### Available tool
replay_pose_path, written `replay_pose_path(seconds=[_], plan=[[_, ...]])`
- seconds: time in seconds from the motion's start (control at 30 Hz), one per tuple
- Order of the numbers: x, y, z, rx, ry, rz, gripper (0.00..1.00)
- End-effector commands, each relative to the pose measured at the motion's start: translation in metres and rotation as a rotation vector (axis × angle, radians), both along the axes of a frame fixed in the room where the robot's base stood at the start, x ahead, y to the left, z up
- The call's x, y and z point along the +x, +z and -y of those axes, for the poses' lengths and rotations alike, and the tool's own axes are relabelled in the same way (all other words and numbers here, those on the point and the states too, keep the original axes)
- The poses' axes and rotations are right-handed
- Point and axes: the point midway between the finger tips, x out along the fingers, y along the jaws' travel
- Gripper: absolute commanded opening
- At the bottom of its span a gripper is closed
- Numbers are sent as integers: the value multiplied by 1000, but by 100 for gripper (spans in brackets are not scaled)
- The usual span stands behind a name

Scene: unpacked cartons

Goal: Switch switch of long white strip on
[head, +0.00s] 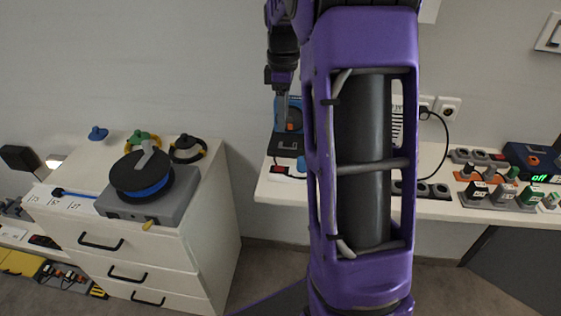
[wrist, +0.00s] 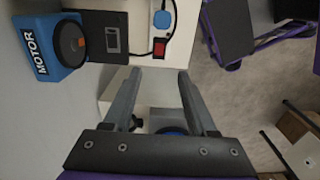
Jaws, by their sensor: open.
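A white strip (wrist: 161,33) lies at the table edge in the wrist view, with a red switch (wrist: 159,47) near its end and a blue plug (wrist: 162,18) beside it. In the head view the red switch (head: 280,169) and blue plug (head: 301,164) show left of my arm, which hides the strip's middle. Whether the switch is on or off cannot be told. My gripper (wrist: 160,72) is open and empty, its fingertips near the switch in the wrist picture, apparently apart from it. In the head view my gripper (head: 282,118) points down above the table's left end.
A blue motor box (wrist: 50,47) and a black box (wrist: 105,38) stand beside the strip. A white drawer cabinet (head: 150,255) with a cable reel (head: 142,175) stands left. More strips and plugs (head: 490,192) lie on the table's right. A floor gap separates cabinet and table.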

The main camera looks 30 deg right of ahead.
Motion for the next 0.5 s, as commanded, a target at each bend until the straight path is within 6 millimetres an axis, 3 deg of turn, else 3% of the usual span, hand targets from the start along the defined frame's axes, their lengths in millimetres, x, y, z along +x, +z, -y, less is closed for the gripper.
replay_pose_path(seconds=[0.5], plan=[[0, -115, 0, -1, 0, -3, 57]])
